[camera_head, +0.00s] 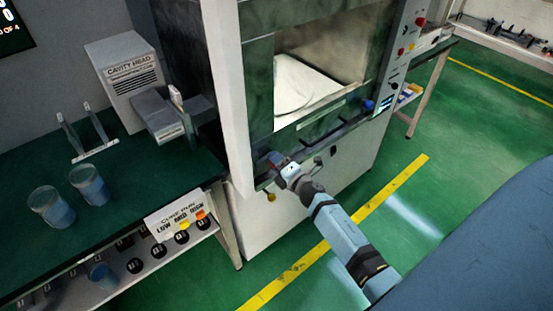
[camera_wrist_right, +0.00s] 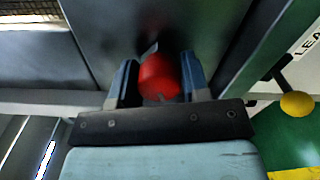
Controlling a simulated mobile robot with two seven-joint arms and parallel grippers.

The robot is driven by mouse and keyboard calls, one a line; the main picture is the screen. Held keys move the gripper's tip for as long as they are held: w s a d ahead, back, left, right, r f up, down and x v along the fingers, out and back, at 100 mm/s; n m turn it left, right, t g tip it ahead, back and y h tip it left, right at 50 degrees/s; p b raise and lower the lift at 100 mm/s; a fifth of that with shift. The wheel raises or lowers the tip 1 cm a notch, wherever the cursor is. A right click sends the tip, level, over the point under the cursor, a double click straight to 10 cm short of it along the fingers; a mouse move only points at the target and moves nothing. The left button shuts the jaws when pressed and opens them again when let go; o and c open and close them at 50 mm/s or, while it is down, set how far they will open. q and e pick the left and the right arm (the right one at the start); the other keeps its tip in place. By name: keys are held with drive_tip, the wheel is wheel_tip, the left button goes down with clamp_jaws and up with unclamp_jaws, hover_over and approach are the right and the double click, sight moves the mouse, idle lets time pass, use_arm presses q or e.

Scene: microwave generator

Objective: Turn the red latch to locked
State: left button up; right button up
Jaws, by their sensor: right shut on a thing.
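The red latch (camera_wrist_right: 159,78) shows in the right wrist view as a rounded red knob between the two fingers of my right gripper (camera_wrist_right: 158,85). The gripper is shut on it, with a finger on each side. In the head view my right gripper (camera_head: 281,164) is at the lower front edge of the cabinet (camera_head: 240,110), near its left corner. The latch is hidden there behind the gripper, and I cannot tell which way it is turned. My left gripper is not in view.
A yellow ball knob (camera_head: 271,197) hangs just below the gripper; it also shows in the right wrist view (camera_wrist_right: 297,104). A green bench (camera_head: 120,190) with two blue cups stands at left. The cabinet's opening holds a white item (camera_head: 300,88). Green floor is clear at right.

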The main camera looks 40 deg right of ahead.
drive_tip(key=m+p, duration=0.2)
drive_tip(key=m, duration=0.4)
drive_tip(key=shift+r, duration=0.2)
drive_tip(key=m+p, duration=0.1)
drive_tip(key=m, duration=0.2)
drive_tip(key=shift+m+p, duration=0.3)
drive_tip(key=shift+p, duration=0.05)
drive_tip(key=shift+o, duration=0.3)
drive_tip(key=shift+m+p, duration=0.3)
drive_tip(key=shift+m, duration=0.6)
drive_tip(key=shift+w+m, duration=0.1)
drive_tip(key=shift+m, duration=0.2)
drive_tip(key=o, duration=0.8)
drive_tip(key=shift+f, duration=0.1)
